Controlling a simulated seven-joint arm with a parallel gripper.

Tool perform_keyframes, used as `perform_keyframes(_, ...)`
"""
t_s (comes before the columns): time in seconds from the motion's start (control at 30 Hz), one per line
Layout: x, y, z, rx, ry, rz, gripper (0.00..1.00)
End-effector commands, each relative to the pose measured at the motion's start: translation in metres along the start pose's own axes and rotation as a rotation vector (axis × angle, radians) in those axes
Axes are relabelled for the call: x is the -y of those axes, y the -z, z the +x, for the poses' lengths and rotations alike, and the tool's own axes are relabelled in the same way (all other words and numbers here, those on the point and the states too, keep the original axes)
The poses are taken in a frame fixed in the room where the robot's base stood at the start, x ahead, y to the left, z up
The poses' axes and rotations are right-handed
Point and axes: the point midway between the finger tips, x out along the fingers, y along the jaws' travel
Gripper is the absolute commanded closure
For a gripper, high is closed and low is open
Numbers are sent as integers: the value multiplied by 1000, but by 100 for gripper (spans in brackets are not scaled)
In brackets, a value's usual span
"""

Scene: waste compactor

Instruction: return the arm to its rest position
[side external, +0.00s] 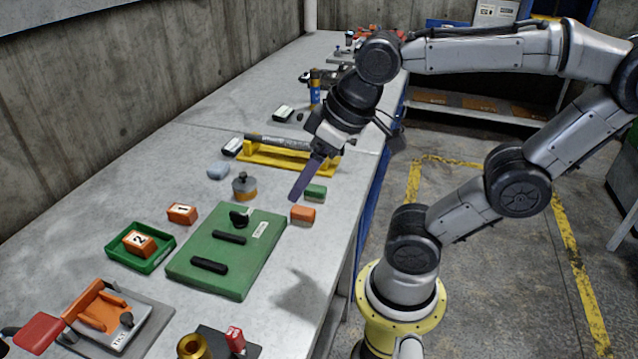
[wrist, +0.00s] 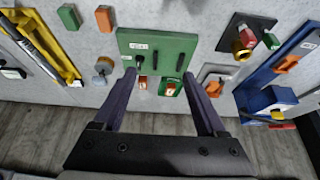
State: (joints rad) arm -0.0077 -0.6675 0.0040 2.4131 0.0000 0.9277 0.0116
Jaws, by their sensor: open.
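My gripper (side external: 307,178) hangs above the bench near its front edge, its purple fingers pointing down and left. In the wrist view the two fingers of my gripper (wrist: 160,93) stand wide apart with nothing held between them. The green board (side external: 228,252) with black handles lies on the bench, left of and below the fingers in the side view. An orange block marked 2 (side external: 139,243) sits in a green tray (side external: 158,258). An orange block marked 1 (side external: 182,214) lies on the bench beside the tray.
A green block (side external: 316,193) and an orange block (side external: 302,215) lie near my fingers. A yellow rack (side external: 284,158) stands behind. An orange device with a red lever (side external: 40,333) and a brass cylinder (side external: 193,347) are at the front. A concrete wall bounds the bench at left.

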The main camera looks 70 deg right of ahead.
Motion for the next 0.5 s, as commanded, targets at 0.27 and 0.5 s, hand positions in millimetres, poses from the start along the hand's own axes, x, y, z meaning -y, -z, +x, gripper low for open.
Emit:
perform_keyframes(0.27,-2,-26,6,-29,-4,-5,26)
perform_keyframes(0.5,-2,-25,5,-28,-4,-5,26)
